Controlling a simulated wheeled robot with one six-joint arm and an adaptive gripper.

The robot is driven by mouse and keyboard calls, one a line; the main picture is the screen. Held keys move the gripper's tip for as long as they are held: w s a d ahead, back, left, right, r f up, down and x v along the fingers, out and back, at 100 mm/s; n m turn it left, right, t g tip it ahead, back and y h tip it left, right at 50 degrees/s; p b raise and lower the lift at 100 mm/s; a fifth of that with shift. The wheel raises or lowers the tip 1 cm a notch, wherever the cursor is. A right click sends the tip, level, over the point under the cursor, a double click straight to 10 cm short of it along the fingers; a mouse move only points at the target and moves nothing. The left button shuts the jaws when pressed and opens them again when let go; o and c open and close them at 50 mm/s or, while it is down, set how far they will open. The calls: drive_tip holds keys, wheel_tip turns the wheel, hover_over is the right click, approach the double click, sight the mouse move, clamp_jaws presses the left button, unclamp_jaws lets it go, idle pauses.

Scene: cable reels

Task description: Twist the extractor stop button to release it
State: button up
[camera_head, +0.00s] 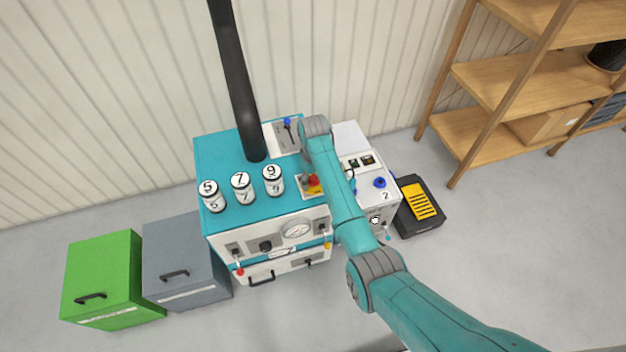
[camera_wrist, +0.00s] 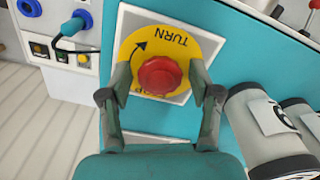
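The extractor stop button is a red mushroom knob (camera_wrist: 160,76) on a round yellow plate (camera_wrist: 198,44) marked TURN with an arrow. In the head view the red button (camera_head: 314,181) shows on the teal top of the machine, partly hidden by my arm. My gripper (camera_wrist: 160,80) has one finger on each side of the button in the wrist view. The fingers are apart, with yellow plate showing between them and the knob, so it looks open and not touching it. In the head view my gripper is mostly hidden behind my arm.
Numbered canisters (camera_head: 242,187) stand left of the button on the teal top (camera_head: 225,160); they also show close by in the wrist view (camera_wrist: 268,130). A black pipe (camera_head: 237,85) rises behind. A white unit (camera_head: 347,138) with a blue knob (camera_head: 380,182) adjoins at right.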

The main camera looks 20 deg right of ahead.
sight(313, 179)
drive_tip(key=c, duration=0.6)
drive_tip(key=shift+o, duration=0.2)
drive_tip(key=m, duration=0.6)
drive_tip(key=shift+m, duration=0.3)
drive_tip(key=shift+r, duration=0.35)
drive_tip(key=o, duration=0.8)
drive_tip(key=shift+r, duration=0.15)
drive_tip(key=shift+r, duration=3.9)
